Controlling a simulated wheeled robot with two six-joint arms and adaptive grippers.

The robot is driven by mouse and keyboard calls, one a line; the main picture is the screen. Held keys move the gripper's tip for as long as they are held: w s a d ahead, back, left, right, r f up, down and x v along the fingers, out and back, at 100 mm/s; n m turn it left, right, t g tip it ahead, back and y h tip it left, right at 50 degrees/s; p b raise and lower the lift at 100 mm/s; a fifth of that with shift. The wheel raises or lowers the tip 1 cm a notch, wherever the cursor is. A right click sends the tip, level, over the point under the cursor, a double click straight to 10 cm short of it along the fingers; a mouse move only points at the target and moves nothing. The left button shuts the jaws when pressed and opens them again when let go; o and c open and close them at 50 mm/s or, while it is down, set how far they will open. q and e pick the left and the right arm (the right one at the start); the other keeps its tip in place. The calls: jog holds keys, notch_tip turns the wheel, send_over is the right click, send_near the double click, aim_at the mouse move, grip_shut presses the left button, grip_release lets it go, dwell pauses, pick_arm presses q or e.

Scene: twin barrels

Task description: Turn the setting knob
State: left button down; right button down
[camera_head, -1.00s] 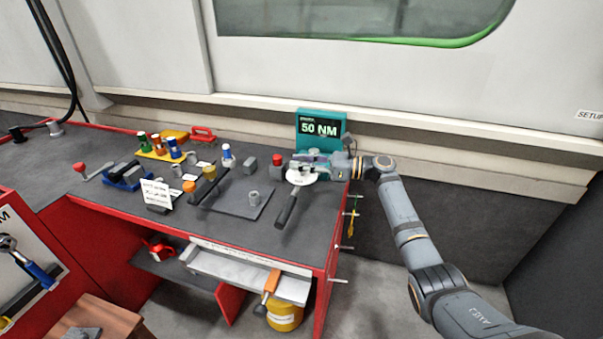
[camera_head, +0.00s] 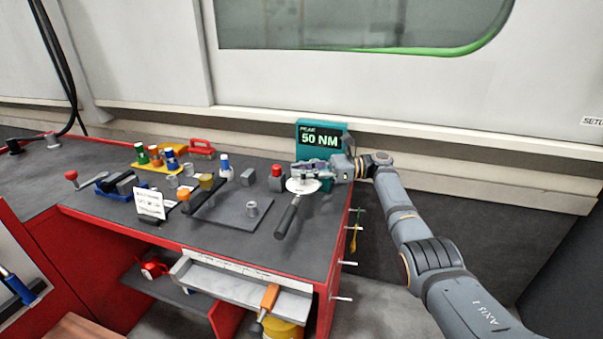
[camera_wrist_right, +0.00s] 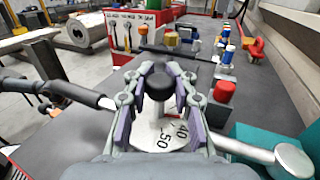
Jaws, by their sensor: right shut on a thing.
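The setting knob (camera_wrist_right: 158,84) is a dark round cap above a white dial plate (camera_wrist_right: 160,130) marked 40 and 50. The dial plate also shows in the head view (camera_head: 301,186), near the bench's right end. My right gripper (camera_wrist_right: 160,92) has its purple-padded fingers on both sides of the knob, shut on it. In the head view my right gripper (camera_head: 314,170) comes in from the right over the dial and hides most of the knob. A bar with a black handle (camera_head: 287,216) runs out from the dial. A teal display (camera_head: 322,135) behind reads 50 NM. My left gripper is not in view.
A red-topped post (camera_head: 276,178) stands close left of the dial. Further left are a grey plate (camera_head: 238,213), small coloured bottles (camera_head: 156,156) in a yellow rack and a white card (camera_head: 150,200). The bench's right edge is close to the dial.

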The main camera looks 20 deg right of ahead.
jog(key=c, duration=1.1)
grip_release()
jog(key=d, duration=0.3)
jog(key=s+d, duration=0.1)
jog(key=d, duration=0.3)
jog(key=shift+s+d, duration=0.2)
jog(key=shift+d, duration=0.05)
